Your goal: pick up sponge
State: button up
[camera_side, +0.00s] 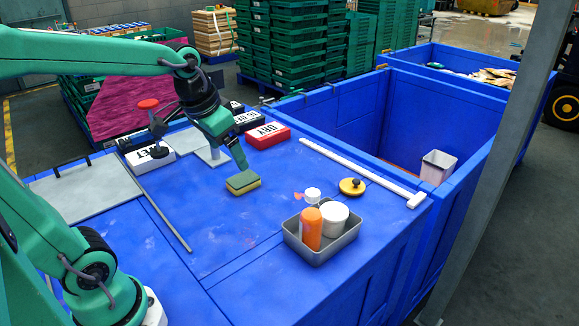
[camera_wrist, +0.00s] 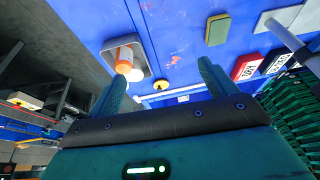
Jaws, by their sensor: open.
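The sponge (camera_side: 243,182), yellow with a dark green top, lies on the blue worktop in the side view. In the wrist view the sponge (camera_wrist: 217,29) is near the top, right of centre, away from the fingers. My gripper (camera_side: 240,160) is just above the sponge in the side view; whether it touches is unclear. In the wrist view my gripper (camera_wrist: 160,85) shows two spread green fingers with nothing between them.
A yellow disc (camera_side: 352,187), a white squeegee (camera_side: 365,172) and a red DRY box (camera_side: 268,135) lie nearby. A thin rod (camera_side: 158,210) lies left. The worktop's front middle is clear.

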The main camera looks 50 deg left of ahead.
jog(key=w+a+f+g, duration=0.1)
jog(key=w+a+f, duration=0.1)
jog(key=w+a, duration=0.35)
jog(key=g, duration=0.3)
send_over(243, 178)
jog(key=shift+h, duration=0.3)
jog(key=f, duration=1.5)
jog(key=shift+s+d, duration=0.1)
jog(key=shift+d, duration=0.15)
jog(key=shift+a+f, duration=0.25)
jog(key=shift+f, duration=0.05)
jog(key=shift+f, duration=1.25)
jog(key=shift+f, duration=0.15)
jog(key=shift+f, duration=2.5)
jog(key=shift+c, duration=0.5)
